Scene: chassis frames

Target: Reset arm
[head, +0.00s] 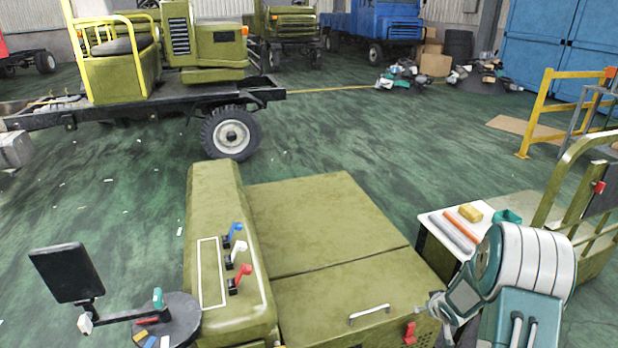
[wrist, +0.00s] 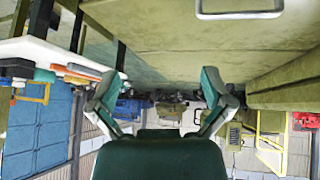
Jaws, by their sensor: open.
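My arm (head: 520,270) reaches in from the lower right of the head view, its pale, ribbed joint bent at the top. My gripper (head: 437,310) is at the right edge of the olive cabinet (head: 325,225), near its metal handle (head: 369,314) and a red latch (head: 410,333). In the wrist view my gripper (wrist: 160,92) has its two green-and-grey fingers spread wide with nothing between them. The handle (wrist: 238,14) shows at the top of that view, apart from the fingers. The wrist picture looks upside down.
A white-topped side table (head: 455,232) holds a yellow block (head: 470,212), an orange bar (head: 463,228) and a grey bar close beside my arm. Blue, white and red levers (head: 238,262) stand on the cabinet's left console. A dark screen (head: 67,273) is at left. Green floor lies open behind.

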